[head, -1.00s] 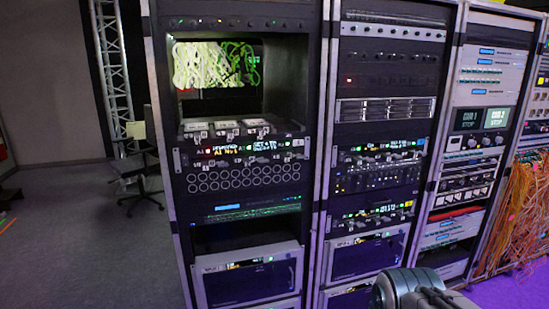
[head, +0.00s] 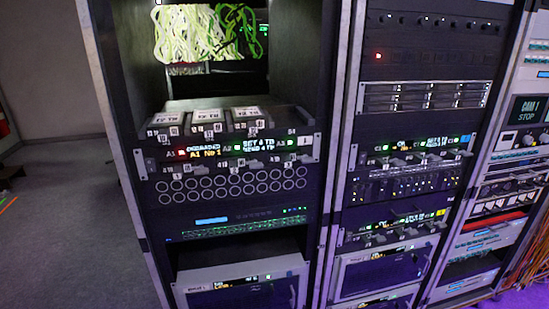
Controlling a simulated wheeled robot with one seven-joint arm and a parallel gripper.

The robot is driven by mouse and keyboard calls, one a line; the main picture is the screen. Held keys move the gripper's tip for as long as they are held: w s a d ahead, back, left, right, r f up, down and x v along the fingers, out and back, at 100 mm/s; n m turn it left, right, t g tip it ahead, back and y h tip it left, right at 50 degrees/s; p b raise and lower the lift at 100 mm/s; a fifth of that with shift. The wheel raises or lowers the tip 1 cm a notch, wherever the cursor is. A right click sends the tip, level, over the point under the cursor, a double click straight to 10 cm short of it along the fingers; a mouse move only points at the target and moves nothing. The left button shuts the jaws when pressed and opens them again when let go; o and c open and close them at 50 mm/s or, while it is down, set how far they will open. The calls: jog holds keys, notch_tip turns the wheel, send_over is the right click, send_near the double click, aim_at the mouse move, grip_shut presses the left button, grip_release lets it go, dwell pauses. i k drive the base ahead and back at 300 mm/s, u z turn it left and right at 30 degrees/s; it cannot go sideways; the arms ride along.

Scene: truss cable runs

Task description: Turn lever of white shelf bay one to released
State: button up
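The left rack has a shelf (head: 216,124) bearing three grey units with white labels. Below it is a panel (head: 232,152) with a row of small grey levers, number tags and lit text that partly reads "A1 No 1". A similar lever panel (head: 425,150) sits in the middle rack, with another lower down (head: 395,228). I cannot tell which lever belongs to white shelf bay one, nor how it is turned. My gripper is not in view.
White and green cables (head: 208,35) hang in the left rack's upper opening. Grey-framed drawers (head: 240,290) with dark windows are at the bottom. Open grey floor (head: 70,230) lies left of the racks. Orange cables (head: 530,262) hang at the far right.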

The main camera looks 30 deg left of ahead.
aim_at(200, 169)
jog(key=u, duration=0.2)
jog(key=i, duration=0.65)
jog(key=u, duration=0.95)
jog(key=i, duration=0.4)
jog(key=u, duration=0.5)
